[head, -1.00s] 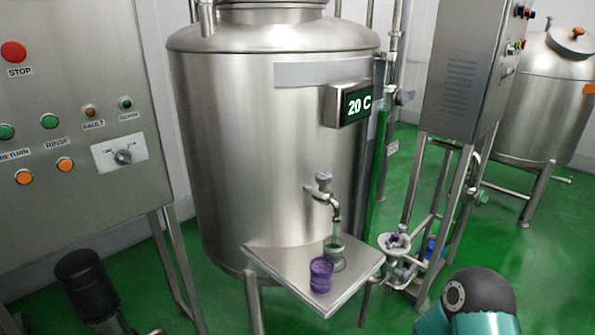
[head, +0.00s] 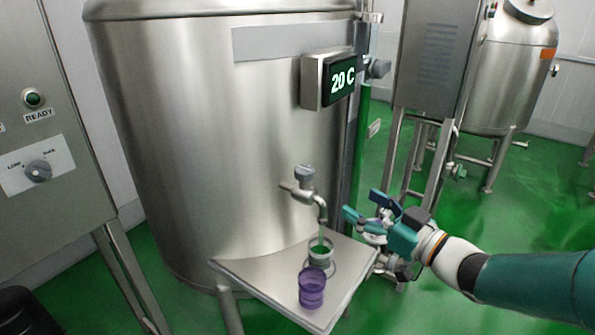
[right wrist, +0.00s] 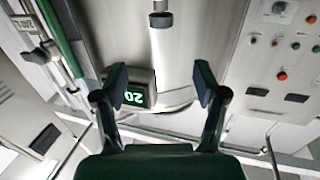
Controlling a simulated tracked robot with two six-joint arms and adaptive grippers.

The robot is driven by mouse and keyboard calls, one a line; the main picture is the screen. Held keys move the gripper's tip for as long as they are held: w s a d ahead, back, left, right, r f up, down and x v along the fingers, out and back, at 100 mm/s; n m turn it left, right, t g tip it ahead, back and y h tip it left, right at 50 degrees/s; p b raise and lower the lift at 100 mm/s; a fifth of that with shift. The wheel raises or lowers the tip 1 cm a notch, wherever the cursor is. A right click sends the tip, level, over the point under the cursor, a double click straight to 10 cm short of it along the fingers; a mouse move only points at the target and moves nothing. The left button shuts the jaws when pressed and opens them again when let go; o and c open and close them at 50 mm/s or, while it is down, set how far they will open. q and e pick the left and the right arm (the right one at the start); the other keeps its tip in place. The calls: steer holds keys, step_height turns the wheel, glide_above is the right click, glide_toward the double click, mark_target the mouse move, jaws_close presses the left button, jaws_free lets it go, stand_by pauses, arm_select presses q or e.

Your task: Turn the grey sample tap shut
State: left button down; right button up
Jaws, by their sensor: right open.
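The grey sample tap (head: 305,177) sticks out of the front of the steel tank, with its grey handle on top and a bent spout pointing down. A small pale cup (head: 320,254) stands under the spout on the steel shelf. A greenish strip shows between spout and cup; I cannot tell if it is flowing liquid. My right gripper (head: 362,204) is open and empty, to the right of the tap and apart from it. In the right wrist view its open fingers (right wrist: 160,78) have nothing between them that they touch. My left gripper is not in view.
Purple cups (head: 312,288) stand stacked at the front of the steel shelf (head: 257,277). The 20 C display (head: 329,80) juts from the tank (head: 200,130) above the tap. A control cabinet (head: 40,160) stands at left. The space between gripper and tap looks clear.

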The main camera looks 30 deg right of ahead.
mark_target(311, 175)
steer(key=w, duration=0.5)
steer(key=w+a+p, duration=0.1)
steer(key=w, duration=0.5)
steer(key=w+a+p, duration=0.1)
steer(key=w, duration=0.5)
steer(key=shift+a+f, duration=0.15)
steer(key=shift+a, duration=0.05)
